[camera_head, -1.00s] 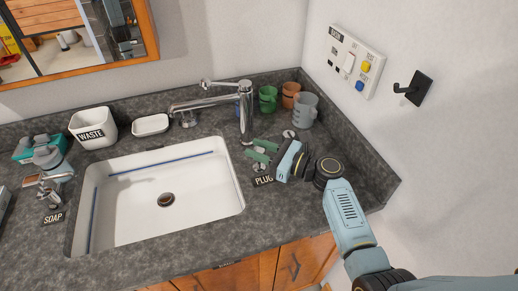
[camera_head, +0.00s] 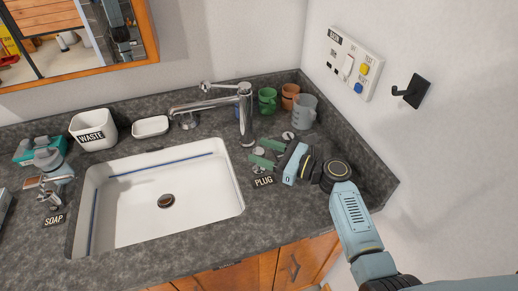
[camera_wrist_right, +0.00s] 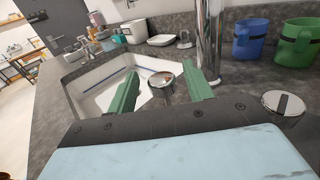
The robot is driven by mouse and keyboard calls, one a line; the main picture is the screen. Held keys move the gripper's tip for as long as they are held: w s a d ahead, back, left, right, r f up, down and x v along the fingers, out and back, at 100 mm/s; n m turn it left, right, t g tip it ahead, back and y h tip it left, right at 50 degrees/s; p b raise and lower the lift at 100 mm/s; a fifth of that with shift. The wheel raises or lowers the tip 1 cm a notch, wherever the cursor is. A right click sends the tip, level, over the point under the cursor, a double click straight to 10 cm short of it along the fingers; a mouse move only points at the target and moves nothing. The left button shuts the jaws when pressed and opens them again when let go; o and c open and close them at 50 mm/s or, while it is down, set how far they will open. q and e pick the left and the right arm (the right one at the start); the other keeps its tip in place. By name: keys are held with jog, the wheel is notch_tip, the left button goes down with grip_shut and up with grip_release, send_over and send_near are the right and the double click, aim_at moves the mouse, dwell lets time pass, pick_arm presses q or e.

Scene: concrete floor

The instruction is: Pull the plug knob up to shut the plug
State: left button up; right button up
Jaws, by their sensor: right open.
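The plug knob (camera_wrist_right: 162,84) is a round, silver, flat-topped knob on a stem, behind the PLUG label (camera_head: 264,181). In the head view the knob (camera_head: 259,152) is small and partly covered by the fingers. My right gripper (camera_head: 257,150) comes in from the right, low over the counter, its two green fingers apart. In the wrist view the fingers of the right gripper (camera_wrist_right: 158,88) lie on either side of the knob, with gaps between; I cannot tell its exact depth. My left gripper is not in view.
The white sink (camera_head: 130,205) is to the left. The chrome faucet (camera_head: 246,115) stands close behind the fingers. Green (camera_head: 267,100), orange (camera_head: 290,95) and grey (camera_head: 304,112) cups stand at the back. A round metal disc (camera_wrist_right: 284,103) lies right of the gripper.

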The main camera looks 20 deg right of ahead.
jog(key=v, duration=1.1)
jog(key=shift+s+d, duration=0.2)
jog(key=shift+s, duration=0.05)
